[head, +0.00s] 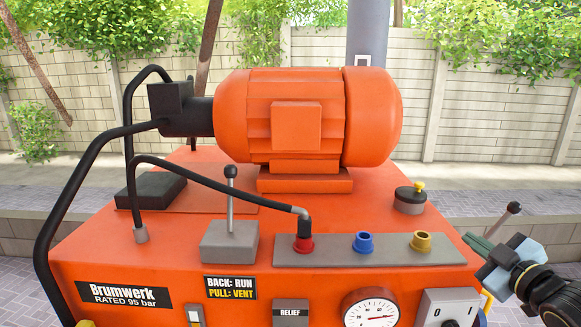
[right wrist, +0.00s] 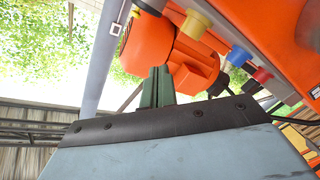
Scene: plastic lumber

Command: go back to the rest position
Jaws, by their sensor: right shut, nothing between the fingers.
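My right gripper (head: 474,241) is at the right edge of the orange machine (head: 150,245), beside its top right corner. Its green fingers are shut with nothing between them. In the right wrist view the shut fingers (right wrist: 157,88) stand upright, with the machine's orange motor (right wrist: 190,60) behind them. I cannot tell whether the fingers touch the machine. My left gripper is not in view.
A black hose ends at the red port (head: 304,244); the blue port (head: 364,242) and yellow port (head: 422,242) are uncovered. A lever (head: 230,200) stands upright on a grey block. A black-knobbed lever (head: 513,209) is close behind my right gripper. A wall (head: 480,120) stands behind.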

